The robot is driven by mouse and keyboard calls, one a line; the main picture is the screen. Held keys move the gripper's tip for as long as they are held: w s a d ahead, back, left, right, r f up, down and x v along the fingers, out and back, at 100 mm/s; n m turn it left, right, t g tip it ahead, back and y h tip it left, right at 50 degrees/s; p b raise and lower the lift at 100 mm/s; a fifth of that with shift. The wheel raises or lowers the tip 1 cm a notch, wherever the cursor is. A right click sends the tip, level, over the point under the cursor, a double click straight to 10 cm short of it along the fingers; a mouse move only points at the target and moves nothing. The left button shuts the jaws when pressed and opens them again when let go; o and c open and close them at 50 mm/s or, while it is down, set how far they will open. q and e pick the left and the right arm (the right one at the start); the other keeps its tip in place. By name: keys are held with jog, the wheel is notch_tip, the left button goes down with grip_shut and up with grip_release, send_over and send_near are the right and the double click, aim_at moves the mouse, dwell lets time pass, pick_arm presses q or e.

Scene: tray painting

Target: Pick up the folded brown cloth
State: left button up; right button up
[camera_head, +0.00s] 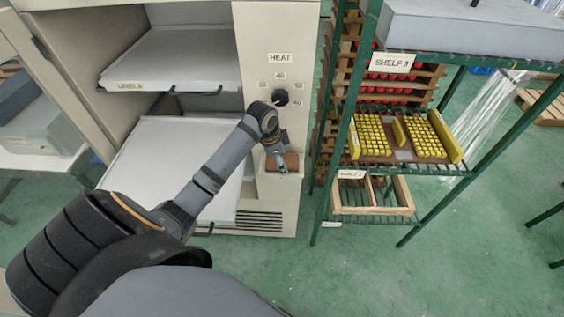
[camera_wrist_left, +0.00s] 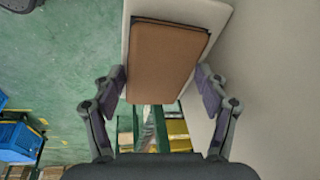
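The folded brown cloth (camera_head: 291,161) lies on a small ledge on the front of the cabinet, below the dial. In the left wrist view the cloth (camera_wrist_left: 164,60) is a flat brown rectangle on a pale ledge (camera_wrist_left: 214,14). My left gripper (camera_head: 282,168) is at the cloth in the head view. In the left wrist view my left gripper (camera_wrist_left: 161,82) has its fingers spread apart, one on each side of the cloth's near end, with nothing visibly gripped. Whether the fingers touch the cloth cannot be told. My right gripper is not in view.
The cabinet has a HEAT dial (camera_head: 280,97) just above the ledge and white pulled-out trays (camera_head: 150,170) at left. A green shelf rack (camera_head: 318,200) stands close at right, with yellow racks (camera_head: 430,138) and a wooden box (camera_head: 402,196). The green floor in front is clear.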

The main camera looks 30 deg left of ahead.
pick_arm(q)
jog(key=shift+c, duration=0.4)
jog(key=shift+r, duration=0.5)
jog(key=v, duration=0.3)
jog(key=shift+w+d+b, duration=0.2)
jog(key=shift+d+b, duration=0.05)
jog(key=shift+b, duration=0.15)
jog(key=s+d+r+p, duration=0.4)
jog(key=s+d+r, duration=0.4)
jog(key=s, duration=0.3)
jog(key=shift+r+p, duration=0.4)
jog(key=shift+r, duration=0.2)
